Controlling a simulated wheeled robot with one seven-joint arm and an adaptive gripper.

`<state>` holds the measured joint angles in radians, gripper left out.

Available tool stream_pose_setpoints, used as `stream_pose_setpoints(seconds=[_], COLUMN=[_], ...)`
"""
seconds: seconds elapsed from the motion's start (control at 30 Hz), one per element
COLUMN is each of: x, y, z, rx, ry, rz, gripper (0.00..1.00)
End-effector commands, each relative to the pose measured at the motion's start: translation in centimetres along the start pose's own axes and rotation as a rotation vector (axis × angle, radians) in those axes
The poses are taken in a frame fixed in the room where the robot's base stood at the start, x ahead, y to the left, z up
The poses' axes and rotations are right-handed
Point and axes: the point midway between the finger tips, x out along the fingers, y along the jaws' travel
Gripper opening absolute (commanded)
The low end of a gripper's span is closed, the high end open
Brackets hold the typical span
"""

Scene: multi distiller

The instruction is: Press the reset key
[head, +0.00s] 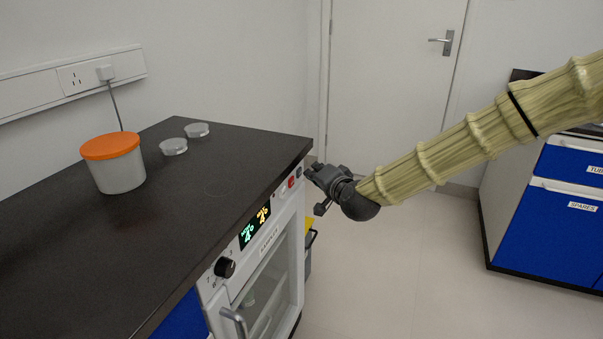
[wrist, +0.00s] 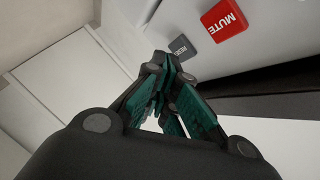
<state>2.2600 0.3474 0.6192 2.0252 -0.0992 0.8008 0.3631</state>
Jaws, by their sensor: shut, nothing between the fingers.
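The reset key is a small dark grey key (wrist: 181,47) on the white panel in the wrist view; its small lettering is hard to read. It sits beside the larger red MUTE key (wrist: 225,20). In the head view the red key (head: 291,182) shows near the right end of the appliance's front panel, with the grey key (head: 299,171) just beyond it. My gripper (head: 312,173) is shut and empty, in front of that panel end. In the wrist view its fingertips (wrist: 160,62) are close to the grey key, and I cannot tell whether they touch it.
The white appliance (head: 212,289) has a lit display (head: 255,225), a black knob (head: 225,267) and a glass door. The dark worktop (head: 215,165) above holds an orange-lidded tub (head: 115,163) and two clear dishes. Open floor (head: 400,250) lies to the right.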

Motion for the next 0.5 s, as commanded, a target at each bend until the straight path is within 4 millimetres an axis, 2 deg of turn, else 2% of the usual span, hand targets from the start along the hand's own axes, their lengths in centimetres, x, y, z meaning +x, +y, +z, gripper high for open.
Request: stream_pose_setpoints(seconds=[0.23, 0.5], x=[-0.2, -1.6], y=[0.2, 1.1], z=[-0.2, -1.2], rx=[0.0, 0.0], ry=[0.001, 0.001], rz=[0.001, 0.0], gripper=[0.0, 0.0])
